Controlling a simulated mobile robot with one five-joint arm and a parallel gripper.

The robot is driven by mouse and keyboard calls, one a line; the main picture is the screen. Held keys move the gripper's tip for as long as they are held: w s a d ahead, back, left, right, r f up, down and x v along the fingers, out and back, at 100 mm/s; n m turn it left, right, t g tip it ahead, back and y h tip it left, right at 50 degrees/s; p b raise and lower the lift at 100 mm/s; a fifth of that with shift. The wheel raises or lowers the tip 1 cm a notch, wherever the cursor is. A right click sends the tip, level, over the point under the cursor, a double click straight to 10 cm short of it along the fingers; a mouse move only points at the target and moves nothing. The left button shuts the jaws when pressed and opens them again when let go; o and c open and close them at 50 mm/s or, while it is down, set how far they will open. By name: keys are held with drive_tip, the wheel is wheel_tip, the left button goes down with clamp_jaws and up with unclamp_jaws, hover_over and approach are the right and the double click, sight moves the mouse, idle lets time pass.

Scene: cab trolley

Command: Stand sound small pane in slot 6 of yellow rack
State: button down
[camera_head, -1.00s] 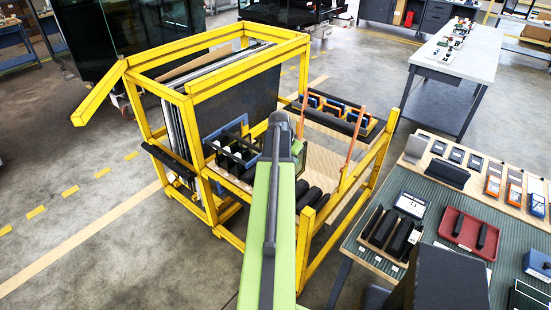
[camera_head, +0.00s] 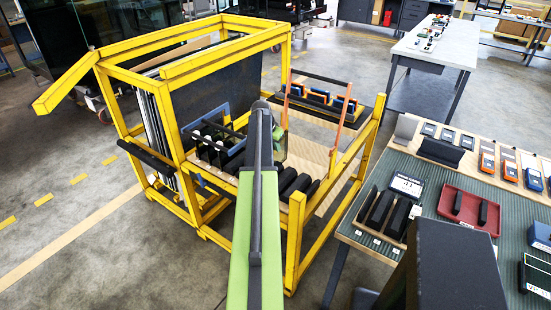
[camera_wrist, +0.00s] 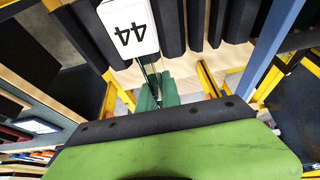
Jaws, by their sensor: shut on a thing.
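My gripper (camera_wrist: 155,92) is shut on a thin, clear piece that shows nearly edge-on in the wrist view; I take it for the small pane (camera_wrist: 156,72). A white label marked 44 (camera_wrist: 130,27) is just above the jaws; I cannot tell what it is fixed to. The yellow rack (camera_head: 225,57) is a framed trolley in the middle of the head view. My arm reaches over its front shelf, which has black padded bars (camera_head: 290,182). Slot numbers are not readable, and my arm hides part of the shelf and the gripper.
A blue-framed holder with black dividers (camera_head: 207,150) is left of my arm. Orange uprights (camera_head: 343,120) and the yellow front rail (camera_head: 345,165) stand to the right. A bench with a red tray (camera_head: 470,208) and devices is at right. Floor is clear at left.

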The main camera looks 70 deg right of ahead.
sight(275, 158)
drive_tip(key=shift+d+f, duration=0.1)
drive_tip(key=shift+d, duration=0.05)
drive_tip(key=shift+f, duration=0.15)
drive_tip(key=shift+f+b, duration=2.5)
drive_tip(key=shift+b, duration=0.05)
drive_tip(key=shift+f+b, duration=0.95)
drive_tip(key=shift+b, duration=0.05)
drive_tip(key=c, duration=1.5)
unclamp_jaws()
drive_tip(key=shift+o, duration=0.2)
drive_tip(key=shift+r, duration=0.15)
